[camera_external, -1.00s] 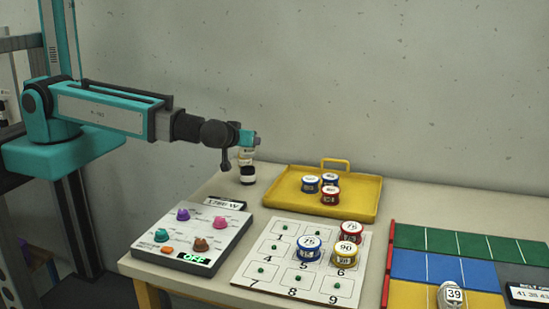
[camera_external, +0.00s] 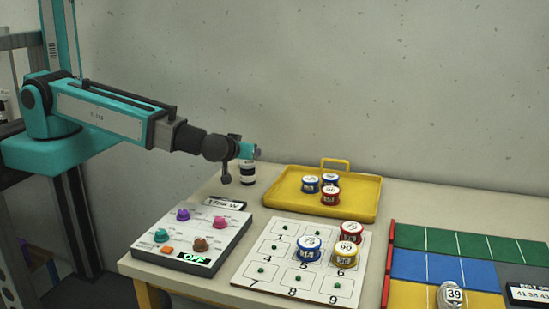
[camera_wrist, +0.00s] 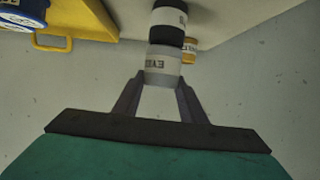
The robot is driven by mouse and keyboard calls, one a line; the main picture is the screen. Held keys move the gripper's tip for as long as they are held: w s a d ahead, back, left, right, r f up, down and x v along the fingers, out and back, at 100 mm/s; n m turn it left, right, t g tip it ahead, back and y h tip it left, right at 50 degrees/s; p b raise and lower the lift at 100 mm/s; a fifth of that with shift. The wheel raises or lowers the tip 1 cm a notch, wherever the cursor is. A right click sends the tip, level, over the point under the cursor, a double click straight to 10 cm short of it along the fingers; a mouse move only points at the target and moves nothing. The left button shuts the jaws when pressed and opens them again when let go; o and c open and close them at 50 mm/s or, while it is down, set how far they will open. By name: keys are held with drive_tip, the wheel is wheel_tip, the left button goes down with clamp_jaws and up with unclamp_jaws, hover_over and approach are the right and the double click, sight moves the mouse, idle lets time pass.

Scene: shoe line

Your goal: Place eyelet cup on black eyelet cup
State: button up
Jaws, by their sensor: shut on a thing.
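My gripper (camera_wrist: 162,95) is shut on a pale grey eyelet cup (camera_wrist: 163,72) with a printed label, held between the two fingertips. The black eyelet cup (camera_wrist: 167,36), dark with a white label band, lines up directly beyond the grey cup in the wrist view, which looks upside down. The two cups appear end to end; I cannot tell if they touch. In the external view my gripper (camera_external: 249,151) is low at the table's back left, just above the black cup (camera_external: 247,180).
A yellow tray (camera_external: 292,208) with several small tins is to the right. A control panel (camera_external: 160,248) with knobs and a numbered board (camera_external: 262,288) with tins lie in front.

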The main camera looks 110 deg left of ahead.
drive_tip(key=shift+f, duration=0.25)
drive_tip(key=o, duration=1.1)
drive_tip(key=shift+o, duration=0.2)
drive_tip(key=shift+r, duration=0.2)
drive_tip(key=shift+d+r+b, duration=0.1)
drive_tip(key=shift+d+b, duration=0.35)
drive_tip(key=shift+d, duration=0.15)
drive_tip(key=b+v, duration=0.4)
drive_tip(key=v, duration=0.6)
drive_tip(key=shift+d+r, duration=0.3)
